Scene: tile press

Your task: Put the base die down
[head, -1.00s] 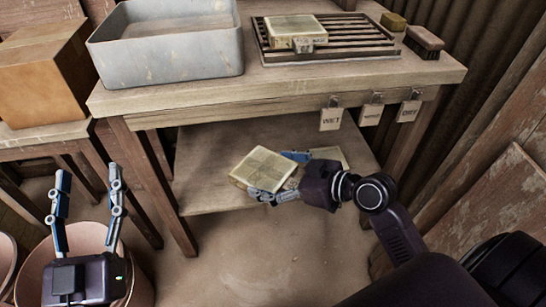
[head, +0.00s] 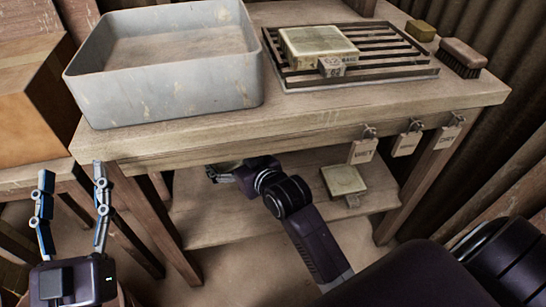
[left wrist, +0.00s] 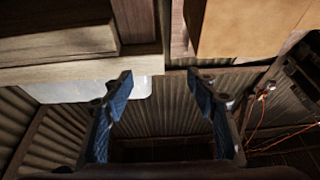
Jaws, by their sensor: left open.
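My right gripper (head: 222,170) reaches under the tabletop at the lower shelf (head: 215,228). The table's front edge hides most of its fingers. The pale square die that it held a second ago does not show, so I cannot tell whether it is still in the fingers. Another pale square die (head: 343,180) with a small tag lies flat on the shelf, to the right of my right arm and apart from it. My left gripper (head: 72,174) is open and empty at the far left; its spread fingers also show in the left wrist view (left wrist: 162,85).
On the table stand a grey basin (head: 165,85) and a slatted rack (head: 395,62) bearing a tagged die (head: 312,43). A brush (head: 462,57) and small block (head: 421,30) lie at the right. Padlocked tags (head: 362,151) hang from the front edge. A cardboard box (head: 35,100) is left.

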